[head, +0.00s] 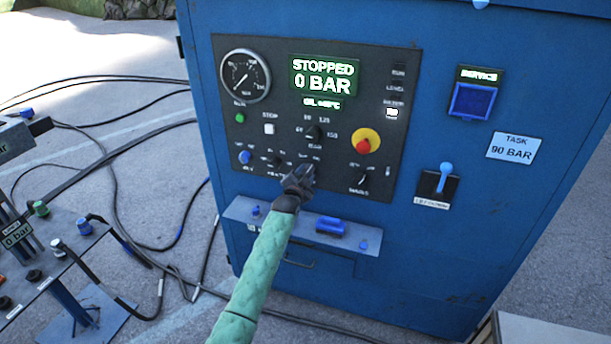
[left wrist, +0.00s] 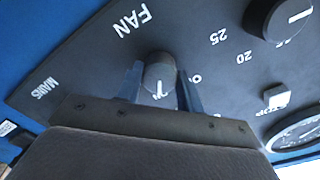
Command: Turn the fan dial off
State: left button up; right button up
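My left gripper (head: 300,178) reaches the lower middle of the black control panel (head: 290,130) in the head view. The dial has a white pointer line. The word FAN is printed on the panel beside it. Part of the lettering around the dial is hidden by a finger. In the head view the gripper hides most of the dial. My right gripper is not in view.
The blue cabinet (head: 470,270) carries a display (head: 325,77) reading STOPPED, 0 BAR. Close by are a larger knob (head: 313,132), a red button on yellow (head: 366,141) and a selector (head: 363,179). A shelf (head: 260,215) juts out below. Cables lie on the ground at left.

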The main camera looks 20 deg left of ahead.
pick_arm(q)
jog(key=shift+n, duration=0.3)
jog(key=shift+f+n+b, duration=0.1)
jog(key=shift+n+b, duration=0.5)
jog(key=shift+n, duration=0.4)
jog(key=n+b, duration=0.1)
jog(key=n, duration=0.5)
jog(key=shift+n+b, duration=0.35)
jog(key=shift+n, duration=1.25)
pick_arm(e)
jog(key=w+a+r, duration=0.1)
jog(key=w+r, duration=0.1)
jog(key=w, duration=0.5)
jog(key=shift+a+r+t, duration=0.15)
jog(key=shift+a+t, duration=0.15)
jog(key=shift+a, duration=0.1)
